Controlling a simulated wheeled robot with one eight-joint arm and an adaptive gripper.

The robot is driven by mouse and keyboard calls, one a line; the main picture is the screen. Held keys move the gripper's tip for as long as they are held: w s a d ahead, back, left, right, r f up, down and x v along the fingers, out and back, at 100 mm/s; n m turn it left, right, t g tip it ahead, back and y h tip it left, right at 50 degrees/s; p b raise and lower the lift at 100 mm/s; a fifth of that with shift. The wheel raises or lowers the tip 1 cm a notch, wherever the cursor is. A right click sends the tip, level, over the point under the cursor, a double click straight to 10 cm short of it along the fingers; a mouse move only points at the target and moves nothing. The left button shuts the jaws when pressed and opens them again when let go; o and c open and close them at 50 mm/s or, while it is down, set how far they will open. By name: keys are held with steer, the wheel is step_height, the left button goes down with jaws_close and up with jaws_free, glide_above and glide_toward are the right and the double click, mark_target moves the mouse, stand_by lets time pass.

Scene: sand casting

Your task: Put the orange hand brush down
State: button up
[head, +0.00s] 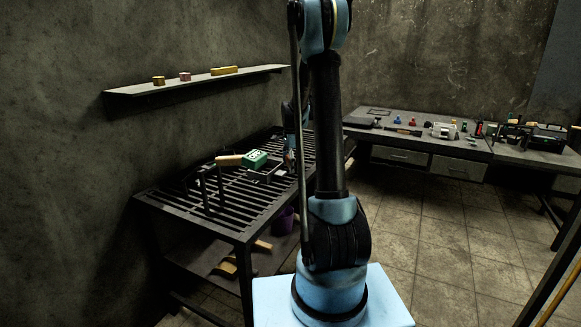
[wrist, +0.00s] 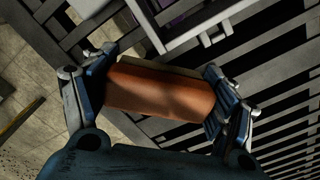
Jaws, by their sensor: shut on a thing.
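The orange hand brush (wrist: 160,97) lies across the middle of the wrist view, its orange body facing the camera. My gripper (wrist: 160,88) is shut on it, with one finger at each end. The black slatted table (wrist: 285,50) shows behind the brush; I cannot tell whether the brush touches it. In the head view the slatted table (head: 233,233) stands left of my arm. My gripper is mostly hidden there behind my own arm, near the table's right side, and I cannot make out the brush.
A wall shelf (head: 195,82) holds small blocks. A purple bucket (head: 284,219) stands below. A workbench (head: 400,139) with several small items stands behind. Front-left slats look clear.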

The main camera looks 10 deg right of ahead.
steer(key=o, duration=1.4)
steer(key=shift+f, duration=0.1)
